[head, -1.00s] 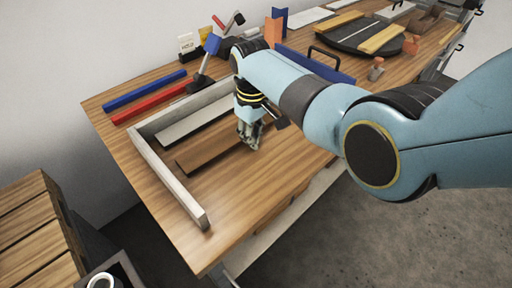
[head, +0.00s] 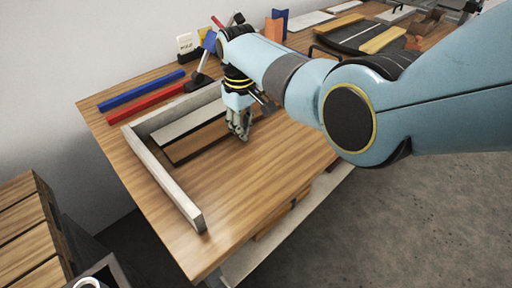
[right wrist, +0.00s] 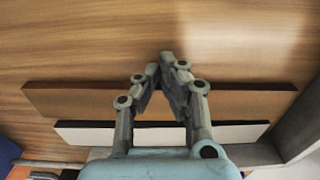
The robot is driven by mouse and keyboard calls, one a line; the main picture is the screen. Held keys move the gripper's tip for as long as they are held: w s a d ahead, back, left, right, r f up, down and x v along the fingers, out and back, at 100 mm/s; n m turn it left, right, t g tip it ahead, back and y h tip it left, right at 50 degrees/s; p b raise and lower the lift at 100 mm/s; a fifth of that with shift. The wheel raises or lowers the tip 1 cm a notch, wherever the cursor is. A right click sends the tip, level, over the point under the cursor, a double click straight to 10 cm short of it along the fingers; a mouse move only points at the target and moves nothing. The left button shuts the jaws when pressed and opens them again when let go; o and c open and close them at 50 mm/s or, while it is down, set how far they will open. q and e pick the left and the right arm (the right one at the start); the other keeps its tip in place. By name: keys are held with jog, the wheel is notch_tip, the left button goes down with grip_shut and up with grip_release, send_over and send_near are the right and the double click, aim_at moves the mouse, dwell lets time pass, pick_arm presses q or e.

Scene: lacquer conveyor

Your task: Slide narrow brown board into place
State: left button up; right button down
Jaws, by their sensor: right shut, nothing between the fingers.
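The narrow brown board (head: 197,143) lies flat inside an L-shaped pale frame (head: 165,178), alongside a light board (head: 188,123). In the right wrist view, the brown board (right wrist: 75,102) runs nearly parallel to the light board (right wrist: 88,133), with a thin dark line between them. I cannot tell whether they touch. The brown board's right end there is close to the frame wall (right wrist: 303,120). My right gripper (head: 243,137) is shut and empty, its fingertips (right wrist: 169,62) at the brown board's outer long edge; its fingers hide part of both boards. My left gripper is not in view.
Blue (head: 142,90) and red (head: 150,101) bars lie behind the frame. The wooden table (head: 270,170) is clear in front of the boards. A wooden crate (head: 25,225) stands at lower left.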

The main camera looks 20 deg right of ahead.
jog(key=shift+w+a+f+b, duration=0.1)
jog(key=shift+w+a+b, duration=0.15)
jog(key=shift+w+b, duration=0.5)
jog(key=shift+s+d+r+p, duration=0.1)
jog(key=shift+s+r+p, duration=0.2)
jog(key=shift+p, duration=0.4)
jog(key=shift+s+d+f+p, duration=0.15)
jog(key=shift+s+d+p, duration=0.1)
jog(key=shift+s+p, duration=0.6)
notch_tip(320, 180, up, 6)
jog(key=p, duration=0.6)
jog(key=shift+w, duration=0.15)
jog(key=shift+f, duration=0.1)
